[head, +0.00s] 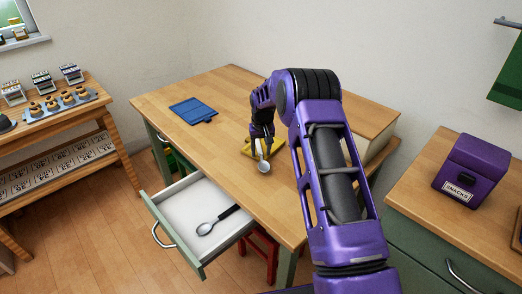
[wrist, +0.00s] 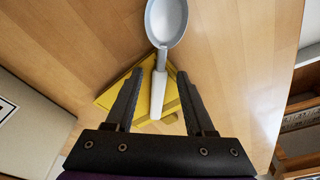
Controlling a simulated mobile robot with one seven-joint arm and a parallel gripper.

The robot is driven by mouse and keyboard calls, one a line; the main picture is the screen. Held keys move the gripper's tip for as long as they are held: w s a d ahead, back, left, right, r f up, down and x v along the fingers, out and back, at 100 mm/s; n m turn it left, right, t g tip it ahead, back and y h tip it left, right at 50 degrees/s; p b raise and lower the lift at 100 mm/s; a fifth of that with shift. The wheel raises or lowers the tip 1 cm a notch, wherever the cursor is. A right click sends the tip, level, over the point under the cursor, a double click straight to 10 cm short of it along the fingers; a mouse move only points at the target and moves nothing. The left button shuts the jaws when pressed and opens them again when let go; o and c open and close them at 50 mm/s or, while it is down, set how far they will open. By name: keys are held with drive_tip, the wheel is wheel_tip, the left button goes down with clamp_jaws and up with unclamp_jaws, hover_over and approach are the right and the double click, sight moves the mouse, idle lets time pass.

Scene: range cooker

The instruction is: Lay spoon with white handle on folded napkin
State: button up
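The spoon with the white handle (wrist: 158,92) shows in the wrist view, its grey bowl (wrist: 166,20) pointing away from my gripper. In the head view its bowl (head: 263,167) is in front of the yellow folded napkin (head: 247,151). The handle is over the yellow napkin (wrist: 112,94), with the bowl beyond its edge; I cannot tell whether it touches the cloth. My gripper (wrist: 160,75) is open, one finger on each side of the handle, with gaps between. In the head view my gripper (head: 261,137) points down at the napkin, and my arm hides part of the table.
An open drawer (head: 178,210) at the table's front holds a black-handled spoon (head: 217,220). A blue flat item (head: 193,110) lies at the table's back left. A purple snacks box (head: 472,171) stands on the right counter. A red stool (head: 262,250) is under the table.

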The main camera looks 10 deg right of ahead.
sight(262, 158)
drive_tip(key=shift+r, duration=0.35)
wheel_tip(262, 158, up, 12)
drive_tip(key=s+p, duration=0.1)
drive_tip(key=s, duration=0.1)
drive_tip(key=shift+f, duration=0.25)
